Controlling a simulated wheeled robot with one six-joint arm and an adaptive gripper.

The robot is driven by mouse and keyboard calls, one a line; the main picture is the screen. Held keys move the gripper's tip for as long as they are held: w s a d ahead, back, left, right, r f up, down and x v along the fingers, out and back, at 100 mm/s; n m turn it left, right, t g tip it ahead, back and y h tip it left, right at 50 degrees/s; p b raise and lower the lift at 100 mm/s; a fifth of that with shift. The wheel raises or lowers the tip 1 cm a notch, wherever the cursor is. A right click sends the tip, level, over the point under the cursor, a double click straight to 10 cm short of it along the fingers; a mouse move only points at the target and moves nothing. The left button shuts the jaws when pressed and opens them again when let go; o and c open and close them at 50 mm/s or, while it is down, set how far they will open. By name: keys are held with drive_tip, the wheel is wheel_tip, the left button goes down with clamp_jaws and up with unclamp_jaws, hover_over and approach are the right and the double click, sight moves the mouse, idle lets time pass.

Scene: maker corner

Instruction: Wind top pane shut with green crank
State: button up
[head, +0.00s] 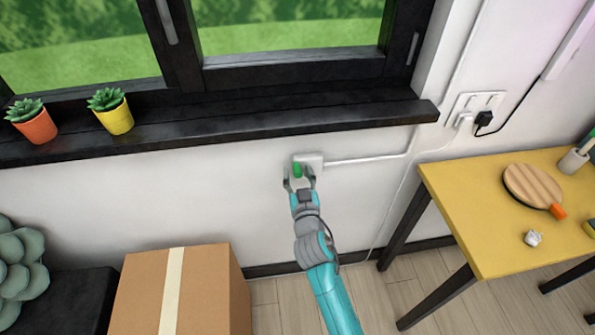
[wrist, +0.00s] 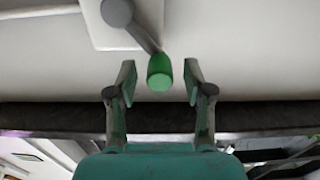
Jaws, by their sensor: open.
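The green crank knob (head: 297,170) sits at a white wall box (head: 312,160) below the dark window sill. In the wrist view the green knob (wrist: 160,72) hangs at the end of a grey crank arm (wrist: 140,30). My gripper (head: 299,178) is at the knob. In the wrist view my gripper (wrist: 160,82) is open, with one finger on each side of the knob and a gap on both sides. The window (head: 290,40) shows only its lower part; the top pane is out of view.
Two potted succulents, orange (head: 34,125) and yellow (head: 112,115), stand on the sill (head: 230,125). A cardboard box (head: 215,290) stands at the lower left. A yellow table (head: 480,220) with a paddle (head: 533,187) stands at the right. A white conduit (head: 370,158) runs right from the wall box.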

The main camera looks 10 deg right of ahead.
drive_tip(key=shift+w, duration=0.7)
clamp_jaws()
drive_tip(key=shift+a, duration=0.1)
wheel_tip(320, 180, down, 10)
drive_tip(key=n, duration=1.9)
drive_tip(key=shift+a, duration=0.3)
unclamp_jaws()
